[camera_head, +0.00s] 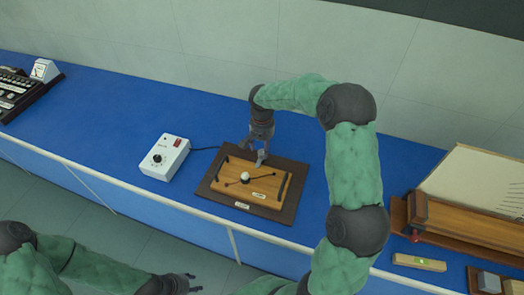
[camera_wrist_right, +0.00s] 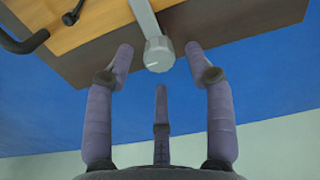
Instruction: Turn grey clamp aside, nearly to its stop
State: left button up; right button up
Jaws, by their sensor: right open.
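The grey clamp (camera_wrist_right: 143,18) is a flat bar ending in a round grey knob (camera_wrist_right: 158,54), seen in the right wrist view. It reaches over the edge of a wooden block (camera_head: 235,187) on a dark brown base (camera_head: 289,206). My right gripper (camera_wrist_right: 160,56) is open, with one finger on each side of the knob and visible gaps between; a third finger lies below it. In the head view my right gripper (camera_head: 256,150) is at the block's back edge and partly hides the clamp. My left gripper (camera_head: 185,283) hangs low in front of the bench, away from the block.
A white control box (camera_head: 165,157) with a black knob stands left of the base, its cable running behind it. A wooden instrument (camera_head: 460,230) and small blocks (camera_head: 419,262) are at the right. A dark keyed device (camera_head: 20,90) is far left. Blue bench between is clear.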

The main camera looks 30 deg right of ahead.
jog(key=shift+f, duration=0.85)
grip_shut()
